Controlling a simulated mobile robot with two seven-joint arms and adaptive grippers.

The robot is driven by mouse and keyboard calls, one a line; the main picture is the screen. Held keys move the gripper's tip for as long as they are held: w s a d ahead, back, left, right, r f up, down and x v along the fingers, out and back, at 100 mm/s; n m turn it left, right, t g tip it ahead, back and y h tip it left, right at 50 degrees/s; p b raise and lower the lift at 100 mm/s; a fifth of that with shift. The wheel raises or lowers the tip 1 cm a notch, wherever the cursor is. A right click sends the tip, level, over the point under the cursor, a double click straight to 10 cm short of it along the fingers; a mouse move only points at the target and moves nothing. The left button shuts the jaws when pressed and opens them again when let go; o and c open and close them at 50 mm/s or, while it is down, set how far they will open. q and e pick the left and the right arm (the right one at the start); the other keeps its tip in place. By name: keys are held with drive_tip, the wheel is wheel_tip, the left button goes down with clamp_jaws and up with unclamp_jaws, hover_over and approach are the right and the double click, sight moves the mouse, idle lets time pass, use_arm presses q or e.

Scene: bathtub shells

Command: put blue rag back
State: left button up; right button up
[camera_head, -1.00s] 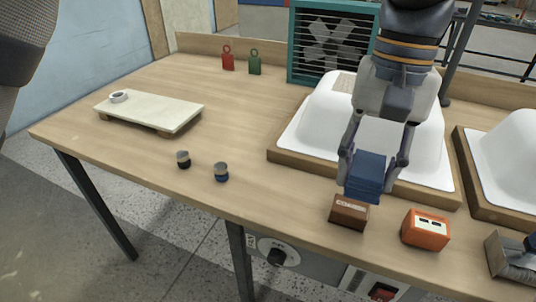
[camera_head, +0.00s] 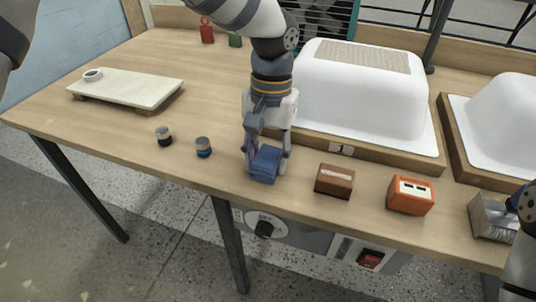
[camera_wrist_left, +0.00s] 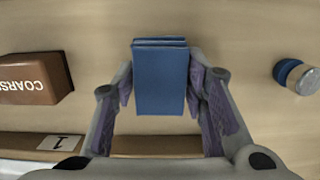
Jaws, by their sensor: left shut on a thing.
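The blue rag (camera_head: 265,163) is a small folded block with two layers at one edge. My left gripper (camera_head: 267,152) is shut on it, one finger on each side, near the table's front edge. In the left wrist view the rag (camera_wrist_left: 161,78) sits upright in the picture between the gripper's fingers (camera_wrist_left: 162,95). I cannot tell whether its underside touches the table. My right gripper is not in view; only part of my right arm shows at the right edge.
A brown block (camera_head: 335,181) marked COARSE stands to the right of the rag, then an orange block (camera_head: 410,195). Two small jars (camera_head: 203,147) stand to the left. The white tub shell (camera_head: 360,95) on a wooden frame is behind. Bare table lies between jars and rag.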

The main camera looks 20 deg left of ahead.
sight(270, 152)
use_arm(q)
drive_tip(key=shift+r, duration=0.1)
drive_tip(key=o, duration=1.1)
wheel_tip(270, 152, up, 12)
drive_tip(key=w, duration=0.1)
drive_tip(key=shift+w, duration=0.2)
drive_tip(key=shift+d, duration=0.1)
